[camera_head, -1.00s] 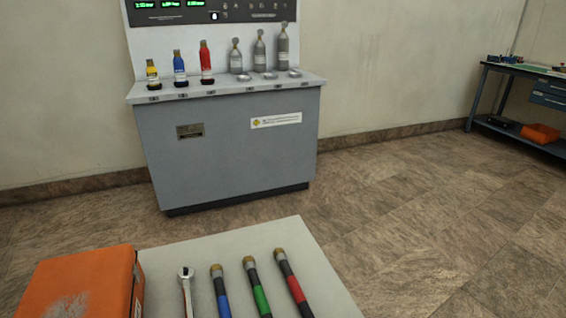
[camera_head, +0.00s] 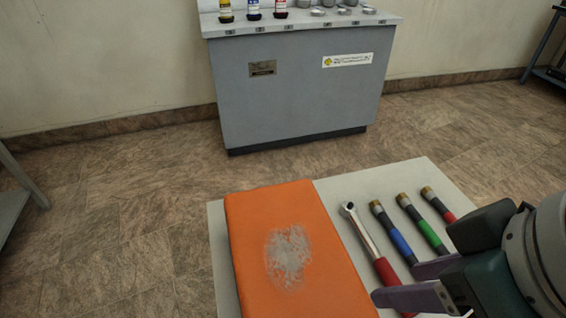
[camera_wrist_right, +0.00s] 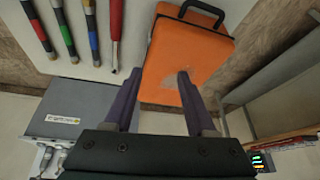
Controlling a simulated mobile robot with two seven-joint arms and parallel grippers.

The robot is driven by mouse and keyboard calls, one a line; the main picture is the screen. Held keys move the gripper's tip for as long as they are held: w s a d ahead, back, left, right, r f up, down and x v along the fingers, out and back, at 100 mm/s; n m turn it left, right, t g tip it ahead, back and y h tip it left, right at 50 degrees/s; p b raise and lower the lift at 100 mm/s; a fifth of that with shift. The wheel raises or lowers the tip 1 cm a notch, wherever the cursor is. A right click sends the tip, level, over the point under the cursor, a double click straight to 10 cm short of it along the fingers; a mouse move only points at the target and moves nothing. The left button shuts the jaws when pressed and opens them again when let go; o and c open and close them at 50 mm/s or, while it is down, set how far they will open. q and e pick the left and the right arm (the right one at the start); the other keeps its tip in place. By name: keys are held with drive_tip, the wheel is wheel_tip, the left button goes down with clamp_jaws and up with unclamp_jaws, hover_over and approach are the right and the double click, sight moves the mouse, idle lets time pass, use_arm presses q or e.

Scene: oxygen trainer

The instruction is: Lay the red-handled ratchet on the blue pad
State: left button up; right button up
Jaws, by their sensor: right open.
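The red-handled ratchet (camera_head: 385,271) lies on the light table between an orange case and several banded tubes. Its chrome head points away from me, and part of its handle is hidden by my right gripper. It also shows in the wrist view (camera_wrist_right: 116,22), left of the fingers. My right gripper (camera_head: 398,284) is open and empty, its fingers over the ratchet's handle side in the head view. In the wrist view my right gripper (camera_wrist_right: 159,75) has its spread fingers in front of the orange case, apart from the ratchet. No blue pad shows. My left gripper is not in view.
The orange case (camera_head: 290,235) takes up the table's left side. Tubes with blue (camera_head: 400,245), green (camera_head: 428,234) and red (camera_head: 447,214) bands lie right of the ratchet. A grey console (camera_head: 300,95) stands behind, with open floor between.

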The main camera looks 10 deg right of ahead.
drive_tip(key=w+d+f+b, duration=0.2)
drive_tip(key=w+f+b, duration=0.4)
drive_tip(key=f, duration=0.1)
drive_tip(key=m+h+b, duration=0.1)
drive_tip(key=m+b, duration=0.1)
drive_tip(key=b, duration=0.3)
approach(376, 251)
drive_tip(key=b+x, duration=0.1)
drive_tip(key=x, duration=0.1)
drive_tip(key=shift+w+f, duration=0.1)
drive_tip(key=shift+f, duration=0.15)
drive_tip(key=b+x, duration=0.3)
drive_tip(key=x, duration=0.3)
drive_tip(key=shift+f, duration=0.1)
clamp_jaws()
